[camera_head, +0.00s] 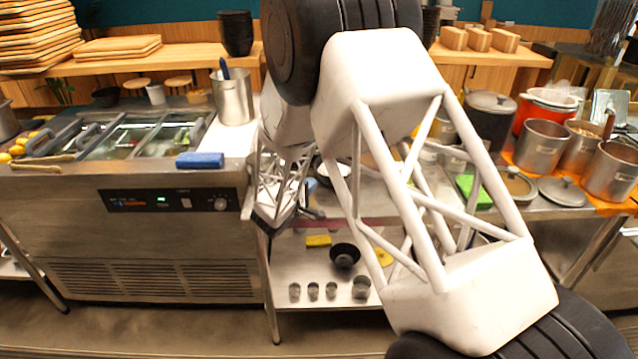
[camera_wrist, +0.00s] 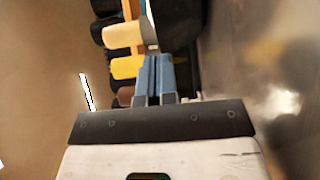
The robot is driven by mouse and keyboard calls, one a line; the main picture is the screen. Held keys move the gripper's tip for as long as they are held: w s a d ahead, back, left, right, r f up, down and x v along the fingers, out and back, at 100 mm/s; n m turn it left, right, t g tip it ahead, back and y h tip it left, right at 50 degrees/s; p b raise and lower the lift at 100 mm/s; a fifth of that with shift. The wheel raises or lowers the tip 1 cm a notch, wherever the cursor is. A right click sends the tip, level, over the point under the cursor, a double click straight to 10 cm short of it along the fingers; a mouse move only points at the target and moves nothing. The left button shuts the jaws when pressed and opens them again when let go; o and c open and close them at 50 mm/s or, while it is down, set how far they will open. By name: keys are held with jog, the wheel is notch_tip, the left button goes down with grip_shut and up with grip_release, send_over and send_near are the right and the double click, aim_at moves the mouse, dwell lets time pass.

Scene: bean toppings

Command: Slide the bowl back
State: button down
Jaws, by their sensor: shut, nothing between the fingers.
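My gripper shows in the wrist view (camera_wrist: 155,76) with its two blue-grey fingers together and nothing between them. In the head view my arm crosses the middle of the picture, and its far end hangs by the front edge of the counter; the fingertips are hard to make out there. A round, dark-rimmed thing (camera_head: 323,174), perhaps a bowl, shows partly on the counter behind my arm. A small black bowl (camera_head: 344,254) stands on the lower shelf. I cannot tell which one is the task's bowl. No bowl is clear in the wrist view.
A cold counter with sunken trays (camera_head: 140,135) stands at the left, with a blue sponge (camera_head: 200,160) on its edge. A metal pot (camera_head: 232,97) stands behind it. Several pots, lids and a green sponge (camera_head: 473,190) crowd the right counter. Small metal cups (camera_head: 361,287) line the lower shelf.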

jog(key=v, duration=0.8)
jog(key=shift+s+a, duration=0.2)
jog(key=shift+s, duration=0.1)
